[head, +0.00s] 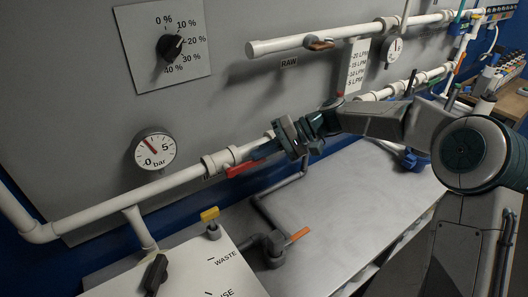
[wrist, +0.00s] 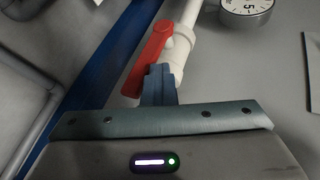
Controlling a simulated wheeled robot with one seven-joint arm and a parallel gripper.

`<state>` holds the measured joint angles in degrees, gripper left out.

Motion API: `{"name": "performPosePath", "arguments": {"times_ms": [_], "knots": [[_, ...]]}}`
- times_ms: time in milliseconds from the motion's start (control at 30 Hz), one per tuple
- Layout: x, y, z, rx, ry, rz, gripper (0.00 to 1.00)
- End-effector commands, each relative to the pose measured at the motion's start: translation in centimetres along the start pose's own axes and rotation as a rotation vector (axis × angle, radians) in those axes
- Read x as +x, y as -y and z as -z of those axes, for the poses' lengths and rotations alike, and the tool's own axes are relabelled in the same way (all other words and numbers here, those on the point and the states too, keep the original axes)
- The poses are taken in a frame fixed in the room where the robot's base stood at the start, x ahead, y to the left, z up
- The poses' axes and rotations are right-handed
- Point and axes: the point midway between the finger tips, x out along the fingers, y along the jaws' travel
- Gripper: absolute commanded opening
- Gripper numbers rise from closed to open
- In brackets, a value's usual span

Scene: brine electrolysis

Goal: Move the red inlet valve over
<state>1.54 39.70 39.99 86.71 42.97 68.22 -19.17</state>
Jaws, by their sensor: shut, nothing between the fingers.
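The red inlet valve handle (head: 241,169) sits on the white pipe in the middle of the head view, lying roughly along the pipe. In the wrist view the red handle (wrist: 150,57) stretches up from just beyond my fingertips, beside the white pipe fitting (wrist: 174,50). My gripper (head: 262,152) is shut with nothing between its fingers. Its blue fingertips (wrist: 159,78) are at the near end of the handle and overlap the fitting in the picture. I cannot tell whether they touch the handle.
A pressure gauge (head: 154,149) hangs on the pipe to the left. A yellow-handled valve (head: 210,214) and an orange-handled valve (head: 298,235) stand below. A dial plate (head: 165,45) is on the grey wall. The grey bench top (head: 350,190) is mostly clear.

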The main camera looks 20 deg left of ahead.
Motion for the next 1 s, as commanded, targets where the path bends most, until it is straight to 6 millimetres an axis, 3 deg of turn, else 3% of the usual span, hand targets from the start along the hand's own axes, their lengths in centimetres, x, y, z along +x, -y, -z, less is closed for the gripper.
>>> {"name": "performPosePath", "arguments": {"times_ms": [133, 333, 500, 800, 1000], "knots": [[1.1, -0.1, -0.6, 0.001, 0.02, 0.0, 0.0], [0.1, 1.7, -0.6, -0.001, 0.018, 0.001, 0.0], [-2.7, 4.3, -0.2, 0.001, -0.005, 0.002, 0.0], [-9.7, 4.0, -0.1, 0.003, -0.008, 0.003, 0.0], [-11.7, 3.8, -0.1, 0.002, -0.006, 0.003, 0.0]]}}
